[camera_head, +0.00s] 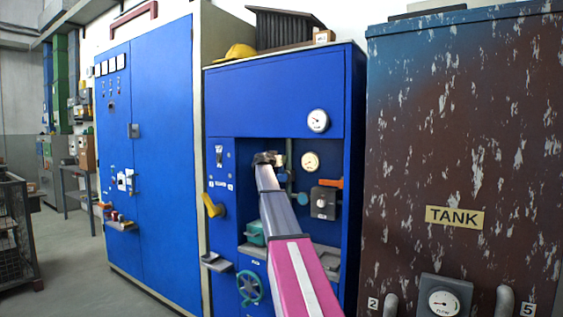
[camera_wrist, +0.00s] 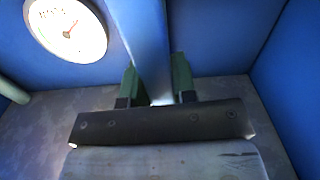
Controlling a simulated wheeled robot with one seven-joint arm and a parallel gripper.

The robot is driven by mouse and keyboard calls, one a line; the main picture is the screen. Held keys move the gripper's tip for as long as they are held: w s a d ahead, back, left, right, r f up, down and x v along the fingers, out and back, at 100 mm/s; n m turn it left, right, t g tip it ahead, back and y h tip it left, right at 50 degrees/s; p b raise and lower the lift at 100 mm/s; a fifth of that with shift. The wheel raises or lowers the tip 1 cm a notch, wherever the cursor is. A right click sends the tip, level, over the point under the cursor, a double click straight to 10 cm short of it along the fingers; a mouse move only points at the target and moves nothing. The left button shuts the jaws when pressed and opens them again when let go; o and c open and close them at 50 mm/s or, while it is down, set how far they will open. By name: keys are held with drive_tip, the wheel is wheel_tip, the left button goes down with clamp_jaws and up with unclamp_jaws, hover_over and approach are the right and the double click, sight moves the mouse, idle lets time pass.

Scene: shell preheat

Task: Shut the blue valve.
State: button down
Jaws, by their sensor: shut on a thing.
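In the wrist view, my gripper (camera_wrist: 156,88) has its two green-padded fingers on either side of a blue bar (camera_wrist: 146,40). The bar looks like the handle of the blue valve, and it runs up and away from between the fingers. The gripper is shut on it. In the head view, my gripper (camera_head: 268,158) is inside the recess of the middle blue cabinet (camera_head: 275,100). My arm and gripper hide the valve there, so its angle cannot be told from that view.
A round gauge (camera_wrist: 66,28) is close at upper left in the wrist view. Around the recess are a grey box (camera_head: 323,203) with an orange lever (camera_head: 329,183), a yellow handle (camera_head: 213,206) and a green handwheel (camera_head: 250,288). The rusty tank (camera_head: 455,130) stands at right.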

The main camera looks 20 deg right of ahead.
drive_tip(key=w+a+f+n, duration=0.2)
drive_tip(key=w+f+n, duration=0.1)
drive_tip(key=n, duration=0.5)
drive_tip(key=w+a+f+n, duration=0.3)
drive_tip(key=f+n, duration=0.3)
drive_tip(key=n, duration=0.3)
drive_tip(key=shift+w+a+f, duration=0.25)
drive_tip(key=shift+w+f, duration=0.05)
drive_tip(key=shift+w, duration=0.15)
drive_tip(key=shift+n, duration=0.3)
drive_tip(key=c, duration=0.9)
unclamp_jaws()
drive_tip(key=shift+a, duration=0.1)
drive_tip(key=v, duration=1)
drive_tip(key=shift+s+a, duration=0.2)
drive_tip(key=shift+s, duration=0.1)
